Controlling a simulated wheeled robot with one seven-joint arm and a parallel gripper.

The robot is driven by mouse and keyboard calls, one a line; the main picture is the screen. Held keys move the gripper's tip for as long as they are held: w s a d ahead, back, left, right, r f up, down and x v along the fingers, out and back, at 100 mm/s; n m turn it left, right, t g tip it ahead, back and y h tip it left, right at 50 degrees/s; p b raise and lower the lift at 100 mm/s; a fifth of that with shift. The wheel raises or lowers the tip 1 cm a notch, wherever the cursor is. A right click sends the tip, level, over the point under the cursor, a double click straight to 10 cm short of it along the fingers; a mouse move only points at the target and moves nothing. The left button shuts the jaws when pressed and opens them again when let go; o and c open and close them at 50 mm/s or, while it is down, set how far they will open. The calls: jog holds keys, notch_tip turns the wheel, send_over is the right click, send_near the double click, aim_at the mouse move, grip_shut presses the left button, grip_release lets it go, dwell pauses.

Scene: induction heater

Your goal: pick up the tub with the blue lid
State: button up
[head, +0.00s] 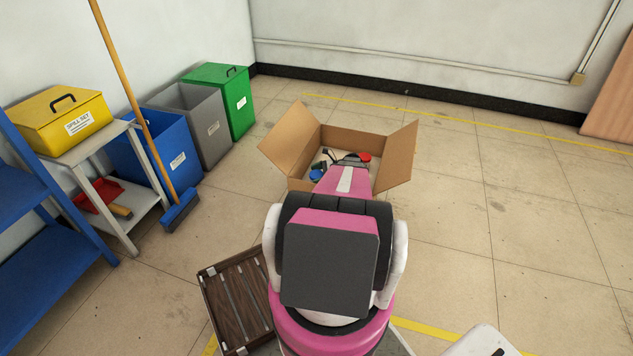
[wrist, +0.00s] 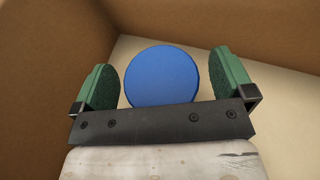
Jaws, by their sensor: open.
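The tub with the blue lid (wrist: 162,76) shows in the wrist view as a round blue lid seen from above, inside the cardboard box; the tub's sides are hidden under the lid. In the head view its blue lid (head: 316,174) shows at the left inside the box, partly hidden by my arm. My gripper (wrist: 166,82) is open, with one green-padded finger to the left of the lid and one to the right. A small gap shows between the lid and each finger. My gripper is mostly hidden in the head view.
The open cardboard box (head: 398,160) stands on the floor with its flaps spread. A red-topped item (head: 364,157) lies inside it, to the right.

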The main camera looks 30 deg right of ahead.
jog(key=c, duration=1.2)
jog(key=shift+o, duration=0.2)
jog(key=shift+r, duration=0.1)
